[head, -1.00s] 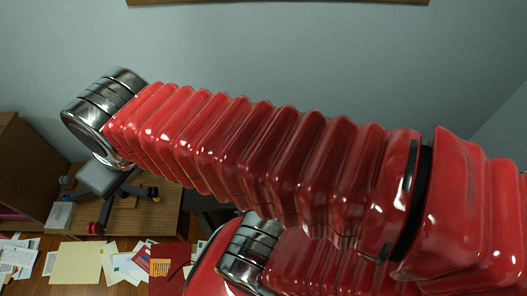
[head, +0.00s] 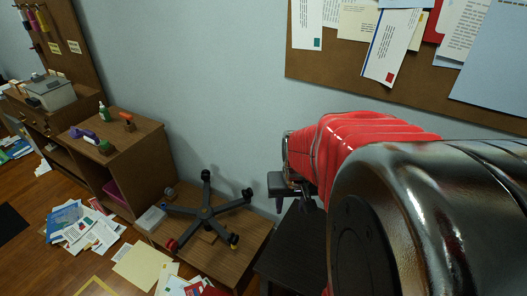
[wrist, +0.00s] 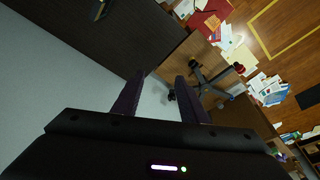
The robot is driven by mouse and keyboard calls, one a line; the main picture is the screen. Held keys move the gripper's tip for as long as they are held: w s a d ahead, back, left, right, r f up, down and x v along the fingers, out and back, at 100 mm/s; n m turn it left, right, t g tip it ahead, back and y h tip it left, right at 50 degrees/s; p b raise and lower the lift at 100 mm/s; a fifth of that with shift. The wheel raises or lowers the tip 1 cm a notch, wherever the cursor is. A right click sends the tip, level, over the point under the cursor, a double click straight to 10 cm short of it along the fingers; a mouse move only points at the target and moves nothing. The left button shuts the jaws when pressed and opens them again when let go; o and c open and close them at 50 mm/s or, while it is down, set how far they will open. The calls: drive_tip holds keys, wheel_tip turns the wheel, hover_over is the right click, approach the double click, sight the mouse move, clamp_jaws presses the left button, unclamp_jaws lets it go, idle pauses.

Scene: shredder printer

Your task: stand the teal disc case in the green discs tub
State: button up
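My gripper (wrist: 160,82) shows in the wrist view with its two dark fingers apart and nothing between them. I cannot make out the teal disc case or the green discs tub in either view.
A upturned chair base (head: 206,211) with wheels lies on a low wooden board; the chair base also shows in the wrist view (wrist: 207,85). A wooden cabinet (head: 140,150) holds small tools and a green bottle (head: 103,111). Papers (head: 92,232) litter the floor.

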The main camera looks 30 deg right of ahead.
drive_tip(key=s+d+f+m+g, duration=0.1)
drive_tip(key=s+d+f+m, duration=0.2)
drive_tip(key=s+d+f, duration=0.4)
drive_tip(key=s+d+f+m+g+y, duration=0.1)
drive_tip(key=s+d+f+m, duration=0.2)
drive_tip(key=s+d+f, duration=0.5)
wheel_tip(320, 180, down, 5)
drive_tip(key=shift+d+r, duration=0.1)
drive_tip(key=shift+d, duration=0.65)
drive_tip(key=shift+s, duration=0.1)
wheel_tip(320, 180, down, 14)
drive_tip(key=shift+c, duration=0.5)
clamp_jaws()
drive_tip(key=shift+r, duration=0.25)
drive_tip(key=shift+r, duration=0.4)
